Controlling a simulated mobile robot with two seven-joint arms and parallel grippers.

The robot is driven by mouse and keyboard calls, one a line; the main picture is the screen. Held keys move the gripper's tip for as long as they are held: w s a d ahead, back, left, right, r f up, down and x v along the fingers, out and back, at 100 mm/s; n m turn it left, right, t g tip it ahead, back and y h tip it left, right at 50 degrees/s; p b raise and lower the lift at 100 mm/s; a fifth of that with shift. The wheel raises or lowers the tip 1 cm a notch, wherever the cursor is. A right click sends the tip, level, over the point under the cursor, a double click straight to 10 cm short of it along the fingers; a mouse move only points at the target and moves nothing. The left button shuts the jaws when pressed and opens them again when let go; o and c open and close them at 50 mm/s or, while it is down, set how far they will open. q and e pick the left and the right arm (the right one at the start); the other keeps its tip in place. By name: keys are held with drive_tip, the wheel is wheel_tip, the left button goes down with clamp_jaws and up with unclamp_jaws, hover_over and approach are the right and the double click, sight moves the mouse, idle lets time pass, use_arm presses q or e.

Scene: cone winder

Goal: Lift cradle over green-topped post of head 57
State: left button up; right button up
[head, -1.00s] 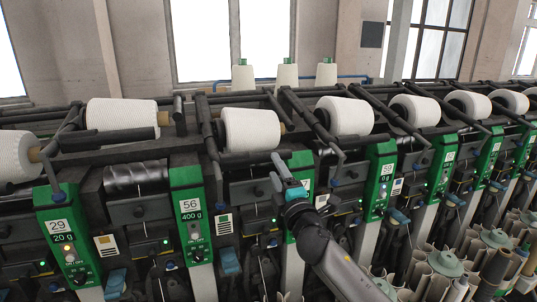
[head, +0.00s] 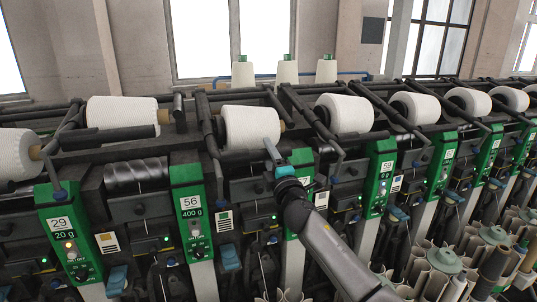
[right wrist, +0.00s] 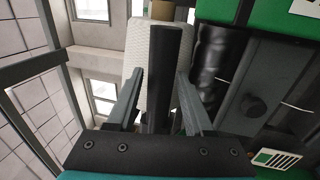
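The green-topped post of head 57 (head: 303,160) stands right of the post marked 56; my right gripper hides part of it and its number. The cradle's dark bar (head: 248,158) lies in front of a white yarn cone (head: 251,127). My right gripper (head: 270,149) is at the bar's right end. In the right wrist view, my right gripper (right wrist: 160,78) is open, with a finger on each side of the dark cradle bar (right wrist: 164,75). Gaps show beside the bar, and the white cone (right wrist: 137,48) is behind it. My left gripper is not in view.
The post of head 56 (head: 191,205) stands to the left, and another green post (head: 380,178) to the right. Neighbouring cradle arms and cones line the machine closely. Free room lies above the cones.

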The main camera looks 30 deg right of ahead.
clamp_jaws()
idle(1.2)
